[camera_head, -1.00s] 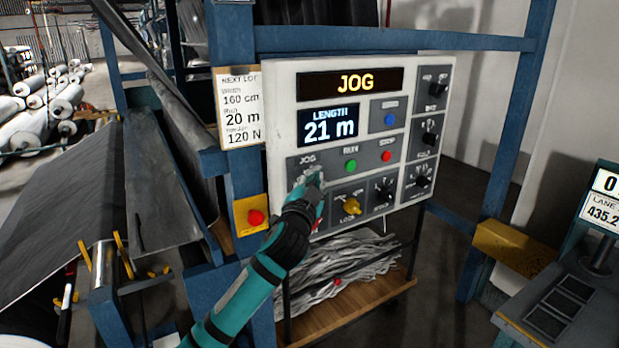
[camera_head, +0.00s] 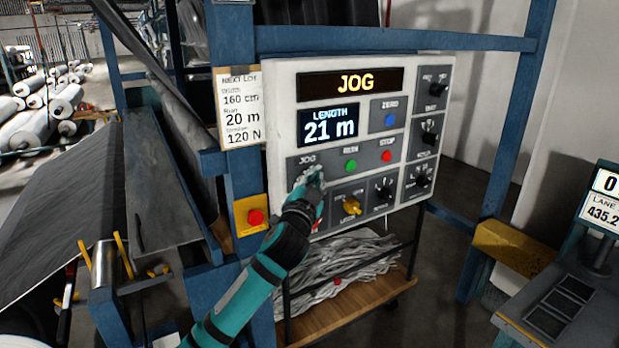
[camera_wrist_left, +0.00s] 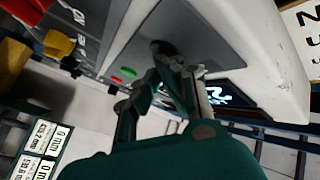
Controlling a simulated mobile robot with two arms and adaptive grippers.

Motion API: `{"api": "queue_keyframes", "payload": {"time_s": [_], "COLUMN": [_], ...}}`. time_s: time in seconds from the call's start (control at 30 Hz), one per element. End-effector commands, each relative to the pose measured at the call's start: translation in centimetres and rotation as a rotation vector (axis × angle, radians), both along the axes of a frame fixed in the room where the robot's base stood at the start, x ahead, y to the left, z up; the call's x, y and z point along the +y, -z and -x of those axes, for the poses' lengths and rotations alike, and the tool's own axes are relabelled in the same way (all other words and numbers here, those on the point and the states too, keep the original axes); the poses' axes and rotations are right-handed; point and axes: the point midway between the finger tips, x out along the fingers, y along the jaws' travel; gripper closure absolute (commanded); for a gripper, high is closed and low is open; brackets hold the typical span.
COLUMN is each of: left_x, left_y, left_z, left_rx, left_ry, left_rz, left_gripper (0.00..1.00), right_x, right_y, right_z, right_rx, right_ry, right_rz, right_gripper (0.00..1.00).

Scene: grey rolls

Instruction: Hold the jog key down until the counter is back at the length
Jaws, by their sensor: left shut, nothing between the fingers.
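The control panel (camera_head: 280,100) is a white box with grey sections. Its top display (camera_head: 350,84) reads JOG. The length counter (camera_head: 328,126) reads 21 m. The card (camera_head: 239,108) at its left reads NEXT LOT, 160 cm, 20 m, 120 N. My left gripper (camera_head: 313,180) is shut and empty, with its fingertips at the spot under the JOG label. They hide the jog key, so I cannot see how far it is pressed. The left wrist view shows the fingers (camera_wrist_left: 170,70) against the panel face. My right gripper is not in view.
A green RUN button (camera_head: 351,165), a red STOP button (camera_head: 386,156) and a blue ZERO button (camera_head: 390,119) are near the fingers. A yellow knob (camera_head: 351,206) sits below right. A red button on a yellow box (camera_head: 255,217) is beside my left arm.

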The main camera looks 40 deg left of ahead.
Motion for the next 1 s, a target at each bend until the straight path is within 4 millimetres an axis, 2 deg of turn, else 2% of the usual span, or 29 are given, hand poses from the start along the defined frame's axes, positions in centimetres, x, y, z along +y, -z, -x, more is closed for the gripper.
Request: {"api": "queue_keyframes", "payload": {"time_s": [0.33,0.7,1.0], "left_x": [-1.4,-1.7,-4.3], "left_y": [0.1,0.1,0.1], "left_z": [0.6,0.7,1.8], "left_rx": [0.000,0.001,0.000], "left_ry": [0.000,0.001,0.002], "left_rz": [0.001,0.000,0.003], "left_gripper": [1.00,1.00,1.00], "right_x": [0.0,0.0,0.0], "right_y": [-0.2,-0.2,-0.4], "right_z": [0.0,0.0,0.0], "right_rx": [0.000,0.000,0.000], "right_ry": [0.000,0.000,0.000], "right_rz": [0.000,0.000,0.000], "right_gripper": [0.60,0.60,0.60]}}
